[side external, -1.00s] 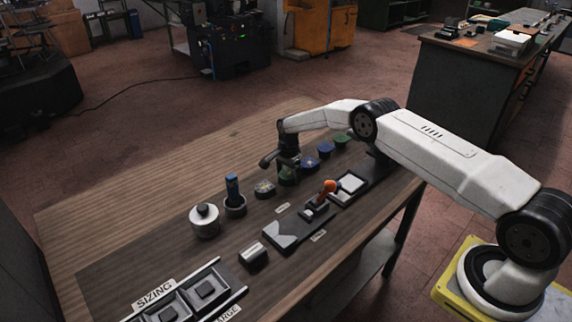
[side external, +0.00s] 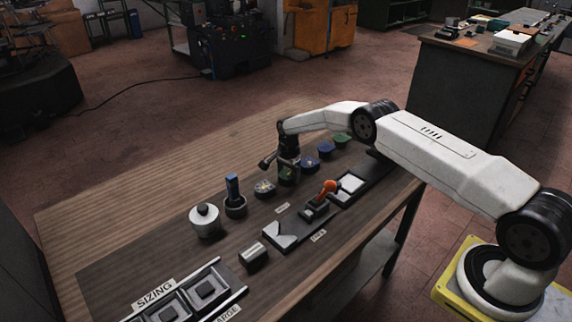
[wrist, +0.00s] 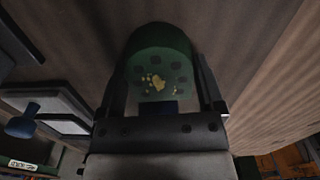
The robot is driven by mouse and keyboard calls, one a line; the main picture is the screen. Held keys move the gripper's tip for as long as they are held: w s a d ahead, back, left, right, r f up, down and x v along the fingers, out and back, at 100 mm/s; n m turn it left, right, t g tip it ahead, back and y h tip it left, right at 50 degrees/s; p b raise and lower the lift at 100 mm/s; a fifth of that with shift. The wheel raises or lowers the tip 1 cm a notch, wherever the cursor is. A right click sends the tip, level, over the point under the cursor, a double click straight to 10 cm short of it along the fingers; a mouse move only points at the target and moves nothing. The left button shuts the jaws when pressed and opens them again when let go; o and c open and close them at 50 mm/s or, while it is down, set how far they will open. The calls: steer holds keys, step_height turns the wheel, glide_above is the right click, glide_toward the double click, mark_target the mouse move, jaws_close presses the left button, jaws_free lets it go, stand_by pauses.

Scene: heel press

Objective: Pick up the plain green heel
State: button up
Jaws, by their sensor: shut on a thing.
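A green heel (side external: 287,177) is between the jaws of my gripper (side external: 288,168), over the row of heels on the bench. In the wrist view the same heel (wrist: 163,52) fills the space between the two fingers of my gripper (wrist: 161,88). Its face carries a yellow-gold mark and several dark dots, so it does not look plain. My gripper is shut on it. Whether the heel touches the bench is not clear. Another green heel (side external: 342,139) stands at the far end of the row and shows no clear mark from here.
Two blue heels (side external: 309,163) (side external: 325,152) stand between my gripper and the far green heel. A dark heel with a pale mark (side external: 265,189) is close on the left. The press with an orange handle (side external: 328,187) stands in front. The bench's back strip (side external: 180,180) is clear.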

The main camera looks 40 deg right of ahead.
mark_target(287, 176)
steer(key=shift+r, duration=0.15)
steer(key=shift+r, duration=4.9)
steer(key=shift+a, duration=0.1)
steer(key=shift+s+a, duration=0.35)
steer(key=shift+a, duration=0.3)
steer(key=s+a+r+m, duration=0.1)
steer(key=s+a, duration=1.1)
steer(key=s, duration=0.3)
steer(key=shift+s+a, duration=0.25)
steer(key=shift+a, duration=0.05)
steer(key=shift+f, duration=0.15)
